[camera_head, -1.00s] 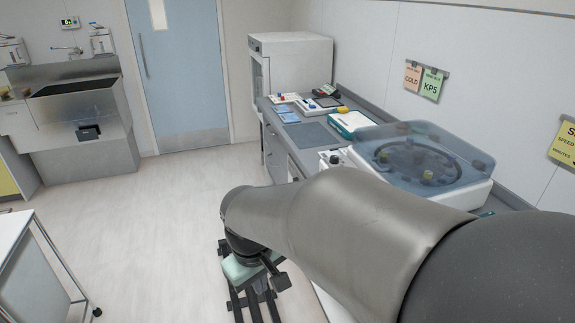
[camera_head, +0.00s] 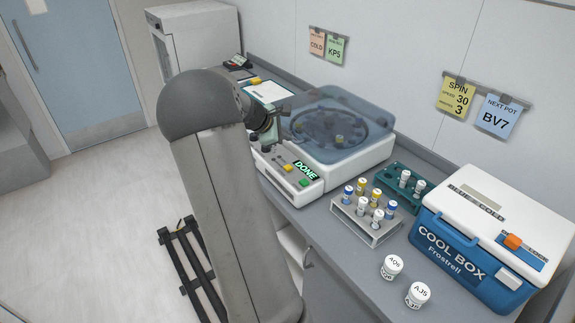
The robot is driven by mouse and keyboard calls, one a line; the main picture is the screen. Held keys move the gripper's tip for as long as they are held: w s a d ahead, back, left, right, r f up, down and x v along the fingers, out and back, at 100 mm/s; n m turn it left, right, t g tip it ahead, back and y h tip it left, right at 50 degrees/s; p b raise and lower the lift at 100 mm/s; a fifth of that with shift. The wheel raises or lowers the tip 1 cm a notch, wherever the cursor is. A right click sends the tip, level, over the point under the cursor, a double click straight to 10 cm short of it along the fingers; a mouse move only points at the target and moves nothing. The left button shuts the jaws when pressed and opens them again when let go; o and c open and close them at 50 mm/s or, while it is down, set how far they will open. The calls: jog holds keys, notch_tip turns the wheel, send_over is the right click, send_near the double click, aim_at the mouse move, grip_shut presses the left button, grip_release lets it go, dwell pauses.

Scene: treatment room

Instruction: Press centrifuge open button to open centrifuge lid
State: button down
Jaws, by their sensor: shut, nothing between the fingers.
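The centrifuge (camera_head: 352,158) is a white box on the counter with a clear blue lid (camera_head: 340,112), which looks shut over its rotor. Its front panel has a green lit display reading DONE (camera_head: 305,170), a yellow button (camera_head: 299,165), a green button (camera_head: 304,182) and a dark knob near the panel's left end. I cannot read which button is the open one. My gripper (camera_head: 266,140) is small, dark and partly behind my arm. It is at the left end of the panel, beside the lid's front left corner. It is shut and empty; whether it touches the panel is unclear.
To the right stand a metal rack (camera_head: 368,226) of capped tubes, a green rack (camera_head: 396,187), two white pots (camera_head: 391,267) and a blue cool box (camera_head: 470,255). Behind are a teal-edged white device (camera_head: 268,92) and a white cabinet (camera_head: 193,38). Wall cards hang above.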

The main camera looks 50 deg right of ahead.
aim_at(285, 168)
notch_tip(285, 168, down, 9)
jog(key=b, duration=0.6)
jog(key=shift+r+b, duration=0.1)
jog(key=shift+b, duration=0.2)
jog(key=shift+a, duration=0.1)
dwell(1.8)
jog(key=shift+f+b, duration=0.3)
jog(key=shift+f, duration=0.1)
jog(key=shift+f+b, duration=0.45)
jog(key=shift+f, duration=0.1)
dwell(0.5)
jog(key=shift+r, duration=0.1)
jog(key=shift+r+p, duration=0.75)
jog(key=shift+r, duration=0.1)
jog(key=shift+r+p, duration=1.85)
jog(key=shift+r, duration=0.65)
